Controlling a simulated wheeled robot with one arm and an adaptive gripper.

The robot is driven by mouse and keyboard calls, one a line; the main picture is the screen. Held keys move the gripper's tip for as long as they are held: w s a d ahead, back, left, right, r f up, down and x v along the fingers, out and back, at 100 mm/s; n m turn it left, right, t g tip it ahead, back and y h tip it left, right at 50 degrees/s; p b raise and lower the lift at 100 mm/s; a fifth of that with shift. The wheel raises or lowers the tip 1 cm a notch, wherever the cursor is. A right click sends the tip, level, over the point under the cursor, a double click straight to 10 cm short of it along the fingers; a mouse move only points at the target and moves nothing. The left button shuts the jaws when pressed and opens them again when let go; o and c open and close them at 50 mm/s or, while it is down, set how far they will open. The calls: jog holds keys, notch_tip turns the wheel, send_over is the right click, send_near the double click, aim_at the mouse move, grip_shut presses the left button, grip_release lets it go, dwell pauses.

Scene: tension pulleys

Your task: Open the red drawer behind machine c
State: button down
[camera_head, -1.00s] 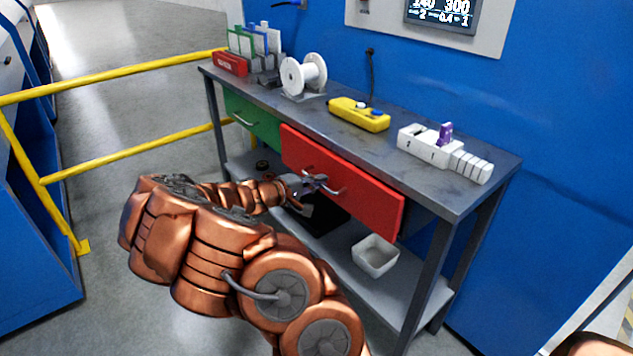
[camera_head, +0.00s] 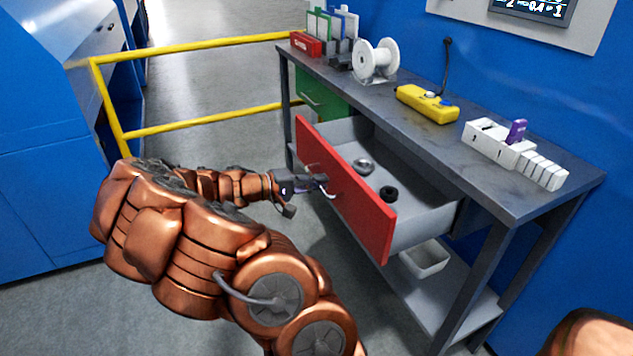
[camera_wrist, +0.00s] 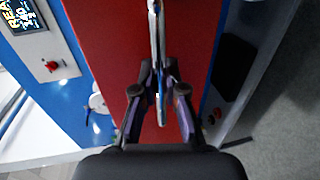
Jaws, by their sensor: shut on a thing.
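The red drawer (camera_head: 345,190) is pulled well out of the grey workbench (camera_head: 517,190). Its grey inside shows a metallic ring-like part (camera_head: 364,166) and a small black round part (camera_head: 389,194). My gripper (camera_head: 322,186) is at the front of the drawer, shut on the drawer's handle (camera_head: 331,194). In the wrist view, the two fingers of my gripper (camera_wrist: 160,100) close on the handle bar (camera_wrist: 158,60), with the red drawer front (camera_wrist: 105,45) behind it. The part of the handle between the fingers is partly hidden.
The green drawer (camera_head: 322,100) beside it is shut. On the bench top are a white spool (camera_head: 374,61), a yellow control box (camera_head: 427,104) and a white organiser (camera_head: 497,146). A white bin (camera_head: 425,259) sits on the lower shelf. A yellow railing (camera_head: 200,124) stands left, with open floor below it.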

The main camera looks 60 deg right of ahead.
jog(key=shift+a, duration=0.1)
jog(key=c, duration=1.2)
grip_release()
jog(key=shift+w, duration=0.1)
jog(key=v, duration=1.2)
jog(key=s+a+t+y, duration=0.2)
jog(key=s+a+y, duration=0.3)
jog(key=s+a, duration=0.4)
jog(key=s+a+f+n+t+y, duration=0.25)
jog(key=s+a+y, duration=0.2)
jog(key=a, duration=0.75)
jog(key=s+a+f+n+t+y, duration=0.15)
jog(key=s+a+n+y, duration=0.3)
jog(key=a, duration=0.65)
notch_tip(320, 180, up, 24)
jog(key=s+t+h+p, duration=0.1)
jog(key=p, duration=2)
jog(key=shift+s+f+p, duration=0.2)
jog(key=shift+s+p, duration=0.15)
jog(key=shift+s, duration=0.05)
